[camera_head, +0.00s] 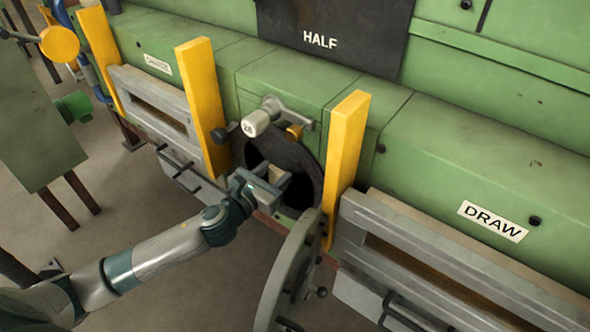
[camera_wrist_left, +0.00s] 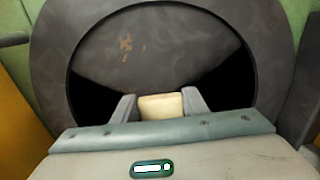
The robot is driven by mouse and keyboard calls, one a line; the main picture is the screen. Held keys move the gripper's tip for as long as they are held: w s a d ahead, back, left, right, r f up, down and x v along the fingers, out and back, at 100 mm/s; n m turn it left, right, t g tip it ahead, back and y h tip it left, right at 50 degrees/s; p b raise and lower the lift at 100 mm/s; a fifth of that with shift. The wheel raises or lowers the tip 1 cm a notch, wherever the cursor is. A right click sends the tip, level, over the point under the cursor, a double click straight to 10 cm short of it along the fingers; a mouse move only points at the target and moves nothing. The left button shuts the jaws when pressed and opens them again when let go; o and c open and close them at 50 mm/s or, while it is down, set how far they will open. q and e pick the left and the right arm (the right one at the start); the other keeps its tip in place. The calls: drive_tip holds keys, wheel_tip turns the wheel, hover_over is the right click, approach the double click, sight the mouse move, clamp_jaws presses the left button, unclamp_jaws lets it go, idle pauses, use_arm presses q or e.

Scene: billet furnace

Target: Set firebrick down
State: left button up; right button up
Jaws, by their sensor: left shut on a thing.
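The firebrick is a pale cream block (camera_wrist_left: 161,107) held between the two grey fingers of my left gripper (camera_wrist_left: 161,101) in the left wrist view. In the head view my left gripper (camera_head: 275,180) is at the mouth of a round dark-rimmed opening (camera_head: 303,155) in the green furnace. Only a small tan bit of the brick shows there. The gripper is shut on the brick. The wrist view shows the opening's dark inside beyond the brick; I cannot tell how far in the brick is or whether it touches anything. My right gripper is not in view.
Yellow posts (camera_head: 203,105) and (camera_head: 346,145) stand either side of the opening. A lever with a pale knob (camera_head: 256,123) is above it. A round grey disc (camera_head: 289,272) stands out below right. A slotted panel marked DRAW (camera_head: 492,221) is at right.

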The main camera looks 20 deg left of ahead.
sight(294, 161)
use_arm(q)
drive_tip(key=shift+x, duration=1.1)
drive_tip(key=shift+w+f, duration=0.2)
drive_tip(key=shift+f, duration=1.3)
wheel_tip(294, 161, down, 3)
drive_tip(key=shift+r, duration=0.15)
drive_tip(key=shift+w+d+f+p, duration=0.1)
drive_tip(key=shift+f+p, duration=0.35)
drive_tip(key=shift+p, duration=0.05)
drive_tip(key=shift+f, duration=0.15)
drive_tip(key=shift+f, duration=0.15)
